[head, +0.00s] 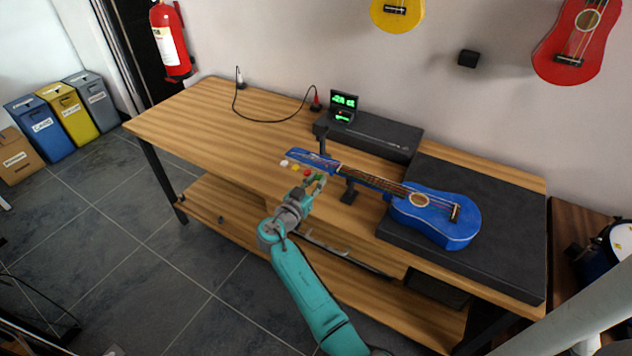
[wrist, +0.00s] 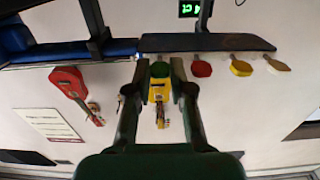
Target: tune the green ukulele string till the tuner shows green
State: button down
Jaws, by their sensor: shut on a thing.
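The blue ukulele (head: 438,215) lies with its body on a black pad, its neck pointing left onto a stand. Its headstock (head: 312,160) has cream, yellow, red and green pegs along the near edge. My gripper (head: 312,185) is at the green peg, the one nearest the neck, with its jaws closed around it. In the wrist view the green peg (wrist: 178,68) sits between the fingers, next to the red peg (wrist: 201,68). The tuner (head: 344,101) has a dark screen with green characters, too small to read surely; its screen partly shows in the wrist view (wrist: 190,9).
A long black case (head: 378,135) lies behind the headstock. A cable (head: 270,119) runs across the wooden bench (head: 190,112), whose left part is otherwise clear. Yellow (head: 397,12) and red (head: 578,40) ukuleles hang on the wall.

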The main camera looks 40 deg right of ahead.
jog(key=n, duration=0.4)
jog(key=shift+n, duration=5.8)
jog(key=c, duration=1.3)
grip_release()
